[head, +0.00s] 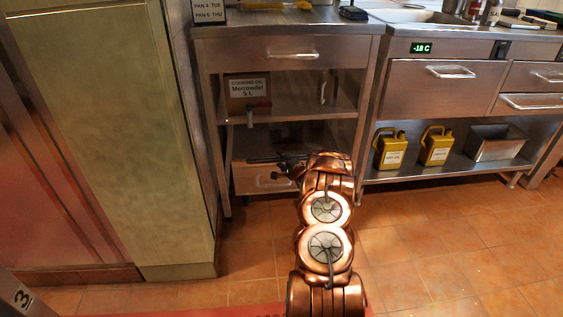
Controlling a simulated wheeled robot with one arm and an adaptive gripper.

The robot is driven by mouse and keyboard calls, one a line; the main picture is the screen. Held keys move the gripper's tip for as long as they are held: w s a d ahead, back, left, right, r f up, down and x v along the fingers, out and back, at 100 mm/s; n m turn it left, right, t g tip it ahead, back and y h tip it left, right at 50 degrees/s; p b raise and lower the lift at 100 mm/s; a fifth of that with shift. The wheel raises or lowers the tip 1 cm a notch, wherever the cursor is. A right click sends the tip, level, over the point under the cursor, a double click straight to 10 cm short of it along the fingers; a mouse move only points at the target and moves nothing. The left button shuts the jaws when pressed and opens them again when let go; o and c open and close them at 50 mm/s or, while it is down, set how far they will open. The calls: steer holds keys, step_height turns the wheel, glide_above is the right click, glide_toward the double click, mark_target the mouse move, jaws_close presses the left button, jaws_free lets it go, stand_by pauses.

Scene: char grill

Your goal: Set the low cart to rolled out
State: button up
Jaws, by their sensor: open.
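The low cart (244,182) appears to be the low steel box with a bar handle (272,181) on its front, at floor level under the left steel table. It sits in line with the table's front, and its top and right side are largely hidden by the table and my arm. My gripper (266,161) is dark, open and empty, just above and in front of the cart's upper front edge. Whether it touches the cart cannot be told.
The left steel table (285,25) has a drawer and a shelf with a cooking oil box (247,92). A pale cabinet (115,120) stands close on the left. The right counter (440,85) holds yellow jugs (390,150) on its low shelf. The tiled floor (440,240) is clear.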

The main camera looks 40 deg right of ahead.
steer(key=shift+c, duration=0.3)
jaws_close()
stand_by(0.5)
